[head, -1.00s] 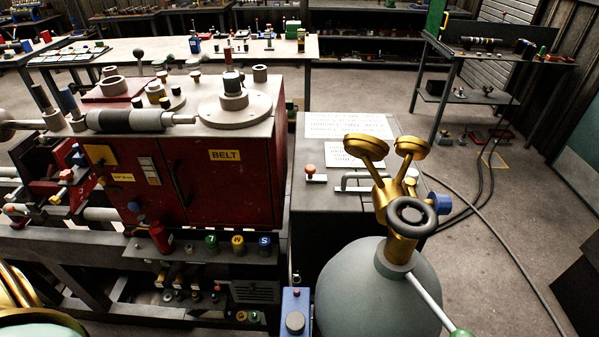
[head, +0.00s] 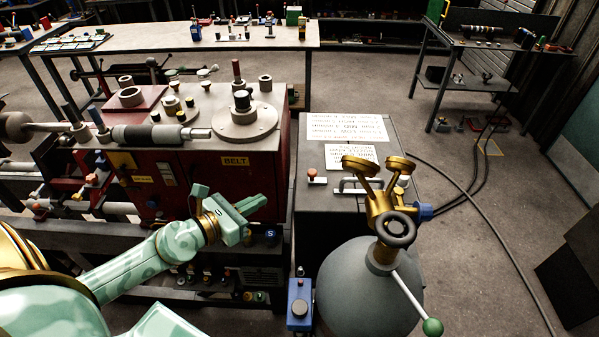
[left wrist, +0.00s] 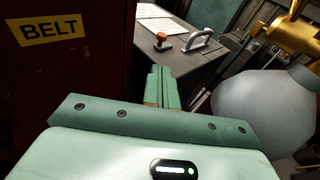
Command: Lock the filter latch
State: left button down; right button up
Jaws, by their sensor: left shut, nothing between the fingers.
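A small latch with a red-orange knob on a pale plate (head: 311,175) sits on top of the grey cabinet, left of a grey bar handle (head: 360,184). I take it for the filter latch; whether it is locked I cannot tell. The latch also shows in the left wrist view (left wrist: 162,43), beyond my fingers. My left gripper (head: 257,204) is shut and empty in front of the red machine door, left of the cabinet and apart from the latch. Its closed fingers also show in the left wrist view (left wrist: 160,75). My right gripper is not in view.
The grey cabinet (head: 320,215) has printed sheets (head: 347,128) on top. A grey tank with brass gauges (head: 370,300) stands at its front right. The red machine (head: 215,172) with a BELT label is at left. A blue box (head: 299,302) stands low in front. Cables lie on the floor at right.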

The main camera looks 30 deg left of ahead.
pick_arm(q)
jog(key=shift+r, duration=0.2)
jog(key=p, duration=0.1)
send_near(309, 174)
jog(key=x, duration=0.7)
jog(key=shift+f, duration=0.1)
